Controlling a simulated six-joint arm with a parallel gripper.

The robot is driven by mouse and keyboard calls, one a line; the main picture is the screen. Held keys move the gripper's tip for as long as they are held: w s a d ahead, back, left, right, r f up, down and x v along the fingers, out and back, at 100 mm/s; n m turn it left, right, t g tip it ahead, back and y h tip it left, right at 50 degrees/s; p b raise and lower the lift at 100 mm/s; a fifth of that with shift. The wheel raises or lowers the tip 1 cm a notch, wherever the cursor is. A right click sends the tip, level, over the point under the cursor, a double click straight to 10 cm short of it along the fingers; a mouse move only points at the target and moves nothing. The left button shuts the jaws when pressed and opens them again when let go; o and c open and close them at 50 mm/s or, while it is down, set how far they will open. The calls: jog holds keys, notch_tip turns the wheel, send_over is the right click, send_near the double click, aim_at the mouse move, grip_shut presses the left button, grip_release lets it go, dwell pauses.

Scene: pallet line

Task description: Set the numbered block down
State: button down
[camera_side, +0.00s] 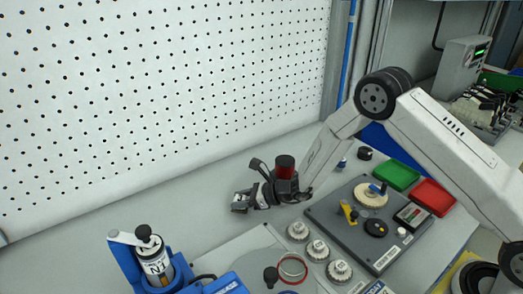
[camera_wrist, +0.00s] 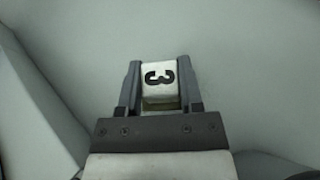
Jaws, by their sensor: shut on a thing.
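The numbered block (camera_wrist: 160,84) is a pale block with a black 3 on its face, seen in the wrist view between the two dark fingers. My gripper (camera_wrist: 160,90) is shut on it, with a finger on either side. In the side view my gripper (camera_side: 238,204) is at the middle of the picture, left of the grey plate, over the light bench top. The block is small and hard to make out there. I cannot tell whether its underside touches the bench.
A dark grey plate (camera_side: 388,259) with knobs and parts lies to the right, with green (camera_side: 397,175) and red (camera_side: 433,197) trays behind. Several white toothed knobs (camera_side: 318,250) stand in front. A blue fixture (camera_side: 128,262) stands front left. The bench left of my gripper is clear, up to the pegboard (camera_side: 150,90).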

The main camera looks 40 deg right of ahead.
jog(key=shift+f, duration=0.9)
jog(key=shift+f, duration=0.1)
jog(key=shift+c, duration=1.2)
grip_release()
